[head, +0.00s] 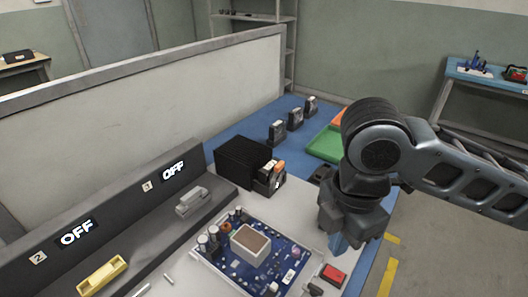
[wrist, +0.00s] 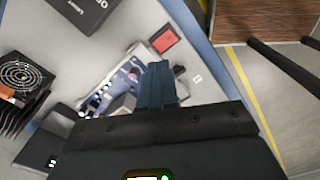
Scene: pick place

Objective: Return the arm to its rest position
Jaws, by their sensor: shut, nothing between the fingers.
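My gripper (head: 341,244) hangs from the arm at the right of the head view, above the right edge of the table. Its blue fingers are together with nothing between them. In the wrist view the closed fingers (wrist: 156,86) point down over the table. A blue circuit board (head: 254,252) with a brown-topped block (head: 250,243) on it lies left of the gripper. A red button (head: 333,275) sits beside the board, just below the gripper in the picture, and also shows in the wrist view (wrist: 164,39).
A black box (head: 242,161) stands behind the board. A grey console (head: 130,218) with two OFF displays, a grey handle (head: 191,201) and a yellow handle (head: 102,278) runs along the left. A green tray (head: 325,145) lies at the back. Open floor (head: 420,250) is to the right.

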